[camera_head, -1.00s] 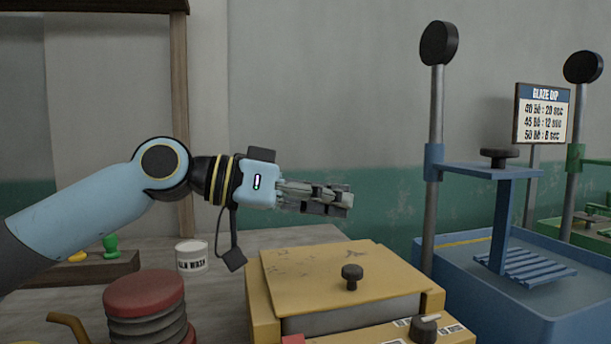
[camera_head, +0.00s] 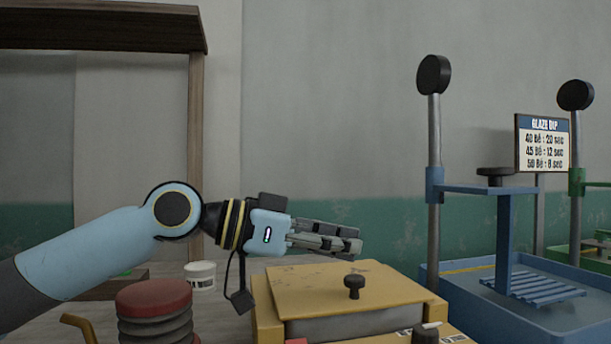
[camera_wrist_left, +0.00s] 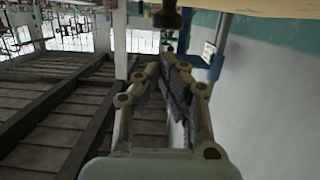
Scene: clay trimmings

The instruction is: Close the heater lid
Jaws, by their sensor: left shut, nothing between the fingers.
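The heater is a yellow box (camera_head: 269,325) at the lower middle of the head view. Its flat yellow lid (camera_head: 310,280) lies over the top and bears a black knob (camera_head: 354,285). A grey band shows below the lid's front edge; I cannot tell if the lid is fully seated. My left gripper (camera_head: 350,243) is shut and empty, above the back part of the lid and apart from the knob. In the left wrist view its fingers (camera_wrist_left: 172,80) are together, with the dark knob (camera_wrist_left: 168,15) at the top edge. My right gripper is out of view.
A red-topped black bellows-like stack (camera_head: 154,305) stands left of the heater, and a white labelled tub (camera_head: 200,276) behind it. A blue dip basin (camera_head: 545,318) with an upright post (camera_head: 434,150) stands at the right. The air above the lid's front is clear.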

